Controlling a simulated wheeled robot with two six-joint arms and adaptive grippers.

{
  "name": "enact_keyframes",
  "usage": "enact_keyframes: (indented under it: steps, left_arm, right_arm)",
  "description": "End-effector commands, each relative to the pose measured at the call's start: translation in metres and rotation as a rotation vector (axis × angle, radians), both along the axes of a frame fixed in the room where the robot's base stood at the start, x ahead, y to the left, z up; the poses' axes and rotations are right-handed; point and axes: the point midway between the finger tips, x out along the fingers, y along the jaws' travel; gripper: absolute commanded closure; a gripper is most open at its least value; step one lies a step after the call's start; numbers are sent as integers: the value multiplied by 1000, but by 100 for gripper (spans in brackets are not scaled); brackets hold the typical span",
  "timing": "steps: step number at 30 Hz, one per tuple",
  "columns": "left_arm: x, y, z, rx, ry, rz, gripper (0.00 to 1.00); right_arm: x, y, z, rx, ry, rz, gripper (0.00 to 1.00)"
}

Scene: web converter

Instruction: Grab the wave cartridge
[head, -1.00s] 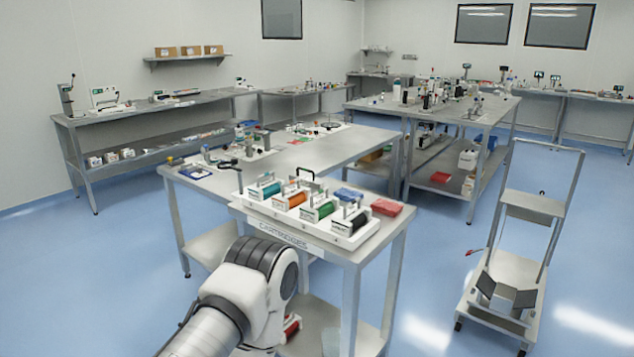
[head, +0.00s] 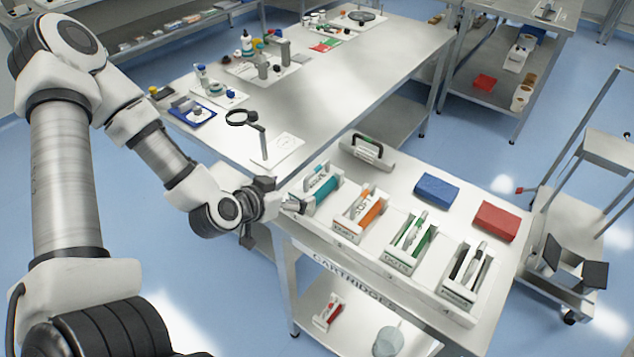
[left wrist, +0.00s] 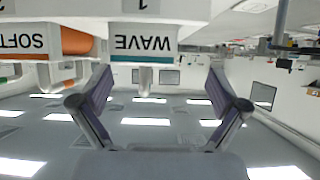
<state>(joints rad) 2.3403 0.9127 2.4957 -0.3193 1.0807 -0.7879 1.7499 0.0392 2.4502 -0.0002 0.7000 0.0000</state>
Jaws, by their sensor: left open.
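The wave cartridge (head: 322,187), with a teal roll and a white handle, sits at the left end of the cartridge row. Its "WAVE" label (left wrist: 143,42) shows upside down in the left wrist view, with a teal band along its edge. My left gripper (head: 284,203) is just left of the wave cartridge, level with its near end. In the left wrist view, its fingers (left wrist: 159,76) are spread apart and empty, with the cartridge's label end ahead of them. Whether a finger touches the cartridge cannot be told. My right gripper is not in view.
The orange "SOFT" cartridge (head: 361,213) stands right beside it, then a green one (head: 412,240) and a black one (head: 468,270). A handled grey block (head: 367,151), a blue pack (head: 437,190) and a red pack (head: 495,221) lie behind. A magnifier (head: 243,118) stands nearby.

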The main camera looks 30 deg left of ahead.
Motion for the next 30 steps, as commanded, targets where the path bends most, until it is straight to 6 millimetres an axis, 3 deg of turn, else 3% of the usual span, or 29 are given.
enact_keyframes:
  steps: [3,8,15,23,30]
  left_arm:
    - [13,-2,-12,5,1,-5,2]
    - [25,-5,-16,5,4,-4,2]
    - [57,-12,-33,3,4,-3,2]
    - [62,-12,-35,-3,2,-1,2]
    - [61,-12,-36,-2,4,-1,85]
  right_arm:
    - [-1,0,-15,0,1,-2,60]
    - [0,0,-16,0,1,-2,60]
    - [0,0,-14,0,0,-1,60]
    - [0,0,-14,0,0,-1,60]
    - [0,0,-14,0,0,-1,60]
